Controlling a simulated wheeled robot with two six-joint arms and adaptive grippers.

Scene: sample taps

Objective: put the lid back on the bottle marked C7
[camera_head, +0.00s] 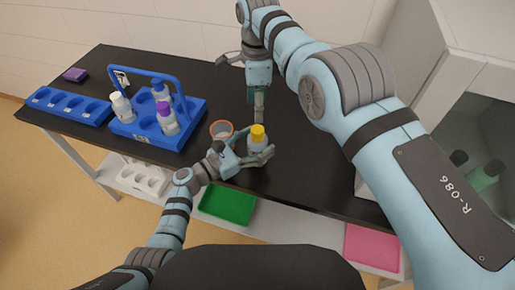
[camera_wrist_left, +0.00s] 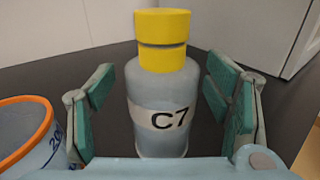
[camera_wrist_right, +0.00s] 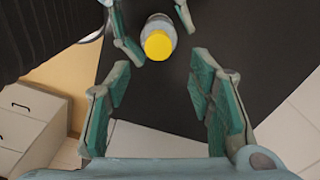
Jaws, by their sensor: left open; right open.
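The bottle marked C7 (camera_wrist_left: 160,100) stands upright on the dark bench, grey-blue with a white label. A yellow lid (camera_wrist_left: 161,27) sits on its top, above a dark seam and a lower yellow band; I cannot tell how tight it is. The lid also shows in the head view (camera_head: 258,131) and the right wrist view (camera_wrist_right: 158,45). My left gripper (camera_head: 257,150) is open, its fingers on either side of the bottle with gaps visible in the left wrist view. My right gripper (camera_wrist_right: 162,68) is open and empty, near the bottle, which lies beyond its fingertips.
An orange-rimmed beaker (camera_head: 221,130) stands close left of the bottle. A blue carrier (camera_head: 146,128) holds several bottles, one purple-capped. A blue rack (camera_head: 68,105) and a purple block (camera_head: 75,75) are farther left. Green (camera_head: 228,203) and pink (camera_head: 372,248) trays lie below the bench.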

